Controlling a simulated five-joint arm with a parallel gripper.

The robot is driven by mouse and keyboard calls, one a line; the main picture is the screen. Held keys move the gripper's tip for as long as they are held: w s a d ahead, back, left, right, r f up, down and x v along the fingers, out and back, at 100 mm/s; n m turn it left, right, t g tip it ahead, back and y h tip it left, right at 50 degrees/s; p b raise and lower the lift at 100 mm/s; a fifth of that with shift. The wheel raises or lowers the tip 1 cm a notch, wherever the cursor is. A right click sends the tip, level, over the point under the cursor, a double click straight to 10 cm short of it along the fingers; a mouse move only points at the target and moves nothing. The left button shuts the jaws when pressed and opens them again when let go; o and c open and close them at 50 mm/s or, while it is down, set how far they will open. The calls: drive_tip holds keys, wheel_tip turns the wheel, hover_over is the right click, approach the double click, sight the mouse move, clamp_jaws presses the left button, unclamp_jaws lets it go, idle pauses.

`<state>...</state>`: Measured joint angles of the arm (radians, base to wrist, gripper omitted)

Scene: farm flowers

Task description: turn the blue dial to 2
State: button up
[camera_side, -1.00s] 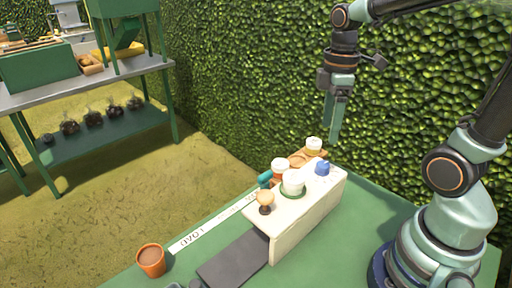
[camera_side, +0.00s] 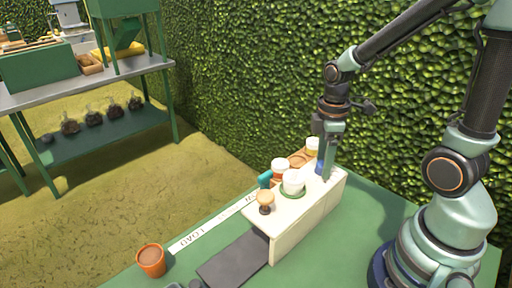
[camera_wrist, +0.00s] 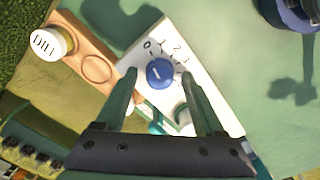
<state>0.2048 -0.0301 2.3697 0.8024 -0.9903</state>
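The blue dial (camera_wrist: 160,73) sits on the cream panel (camera_wrist: 138,52) near its end in the wrist view. It carries a white mark, and the numerals 0, 1, 2 and 3 are printed around one side of it. The mark's exact setting is too small to tell. My gripper (camera_wrist: 161,82) is open, with one finger on each side of the dial and a visible gap to it. In the side view my gripper (camera_side: 326,172) points down at the panel's far right end, and its fingers hide most of the dial.
A labelled jar (camera_wrist: 50,42) sits in a wooden holder (camera_wrist: 84,55). A terracotta pot (camera_side: 151,261) stands at the table's front left. The green table (camera_side: 365,215) right of the panel is clear.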

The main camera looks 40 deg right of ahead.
clamp_jaws()
drive_tip(key=shift+m, duration=0.4)
drive_tip(key=m, duration=0.4)
drive_tip(key=shift+m, duration=0.4)
drive_tip(key=m, duration=0.6)
drive_tip(key=shift+o, duration=1.2)
unclamp_jaws()
drive_tip(key=shift+r, duration=0.15)
